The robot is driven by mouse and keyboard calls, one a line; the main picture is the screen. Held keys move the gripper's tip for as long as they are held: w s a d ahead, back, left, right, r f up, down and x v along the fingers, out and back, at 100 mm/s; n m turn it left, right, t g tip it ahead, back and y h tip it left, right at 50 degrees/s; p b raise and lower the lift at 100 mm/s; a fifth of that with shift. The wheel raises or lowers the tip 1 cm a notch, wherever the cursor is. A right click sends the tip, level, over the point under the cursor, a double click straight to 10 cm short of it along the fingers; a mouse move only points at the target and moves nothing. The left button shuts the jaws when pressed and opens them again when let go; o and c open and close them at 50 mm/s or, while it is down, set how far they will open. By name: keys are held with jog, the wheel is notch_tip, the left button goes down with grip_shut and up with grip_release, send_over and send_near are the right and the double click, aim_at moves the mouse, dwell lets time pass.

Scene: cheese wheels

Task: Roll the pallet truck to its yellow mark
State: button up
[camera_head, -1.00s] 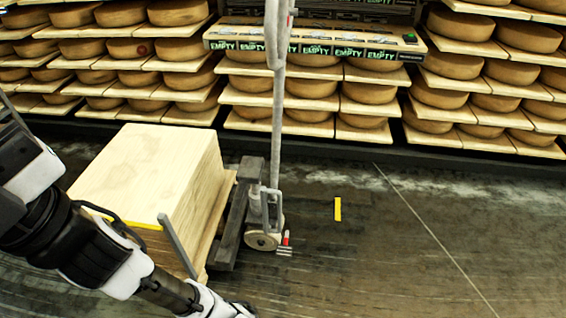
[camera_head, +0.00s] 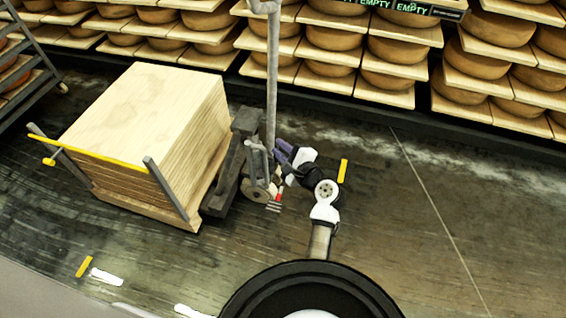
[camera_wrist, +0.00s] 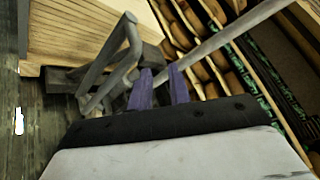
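The pallet truck (camera_head: 236,165) stands on the dark floor with a tall grey pole (camera_head: 272,80) and a bent grey tube, also seen in the wrist view (camera_wrist: 108,78). A stack of pale wooden boards (camera_head: 150,110) sits on its left side. A short yellow mark (camera_head: 343,171) lies on the floor to the truck's right. Another yellow mark (camera_head: 84,266) lies at the lower left. My gripper (camera_head: 281,152) is at the truck's right side, close to the tube. Contact with the tube cannot be told.
Shelves of cheese wheels (camera_head: 400,60) line the back wall above a dark plinth. A grey rack (camera_head: 25,75) stands at the far left. White floor marks (camera_head: 106,277) lie at the lower left. The floor at the right is clear.

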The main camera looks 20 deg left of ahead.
aim_at(267, 169)
jog(key=s+d+f+m+y, duration=0.2)
jog(key=s+d+f+m, duration=0.4)
jog(key=s+f+m, duration=0.35)
jog(key=shift+m, duration=0.65)
jog(key=x, duration=0.9)
jog(key=w+x, duration=0.1)
jog(key=x, duration=0.4)
jog(key=shift+w+d+f, duration=0.1)
jog(key=shift+d, duration=0.1)
grip_shut()
